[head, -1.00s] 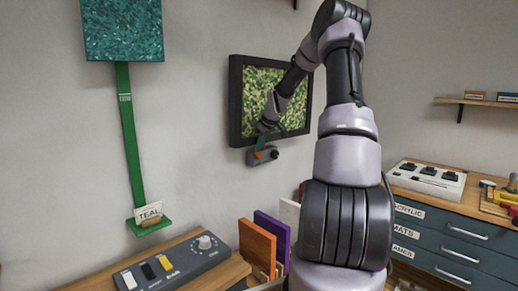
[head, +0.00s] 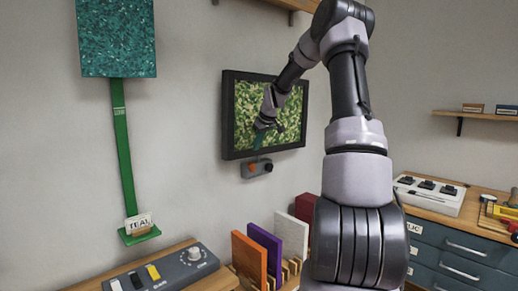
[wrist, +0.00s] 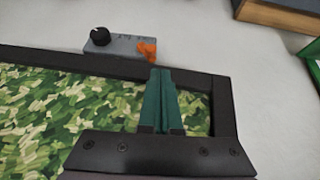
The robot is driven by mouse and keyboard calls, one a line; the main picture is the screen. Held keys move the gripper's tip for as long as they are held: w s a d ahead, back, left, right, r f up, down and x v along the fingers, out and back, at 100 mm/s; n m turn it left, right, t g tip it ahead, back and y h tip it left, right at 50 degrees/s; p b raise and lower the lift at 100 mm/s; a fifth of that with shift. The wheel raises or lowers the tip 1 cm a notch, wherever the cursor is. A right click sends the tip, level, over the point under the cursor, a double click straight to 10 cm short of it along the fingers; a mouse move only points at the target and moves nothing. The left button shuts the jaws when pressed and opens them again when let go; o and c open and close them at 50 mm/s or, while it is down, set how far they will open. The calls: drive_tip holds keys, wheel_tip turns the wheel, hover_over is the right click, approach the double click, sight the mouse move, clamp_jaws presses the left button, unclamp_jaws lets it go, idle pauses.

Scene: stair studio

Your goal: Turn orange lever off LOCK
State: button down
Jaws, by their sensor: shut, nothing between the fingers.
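A small grey box (head: 257,169) is on the wall below the framed green camouflage-like panel. It carries the orange lever (head: 251,167) on its left and a black knob (head: 268,167) on its right. In the wrist view the box (wrist: 122,46) appears inverted, with the orange lever (wrist: 147,50) at its right end. Its small markings are too blurred to read. My gripper (head: 260,138) is in front of the panel's lower part, above the box. Its teal fingers (wrist: 158,76) are shut and empty, apart from the lever.
The panel's black frame (head: 227,118) lies close behind my gripper. Below stand upright orange (head: 248,262), purple (head: 265,250) and white (head: 292,236) boards in a rack. A control console (head: 160,273) is on the bench. Open wall surrounds the box.

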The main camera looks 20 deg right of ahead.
drive_tip(key=w+d+f+n+t+h, duration=0.1)
drive_tip(key=d+f+n+t, duration=0.2)
drive_tip(key=f+n, duration=0.3)
drive_tip(key=w+d+f+n+t, duration=0.1)
drive_tip(key=d+f+n+t, duration=0.3)
drive_tip(key=f, duration=0.3)
drive_tip(key=s+a+f+n+t+y, duration=0.1)
drive_tip(key=s+a+n+t+y, duration=0.3)
drive_tip(key=s+a+n, duration=0.3)
drive_tip(key=s+n+y, duration=0.1)
drive_tip(key=s+n, duration=0.2)
drive_tip(key=n, duration=0.3)
drive_tip(key=shift+s+f+n+y, duration=0.25)
drive_tip(key=shift+s+n+y, duration=0.05)
drive_tip(key=shift+n+y, duration=0.1)
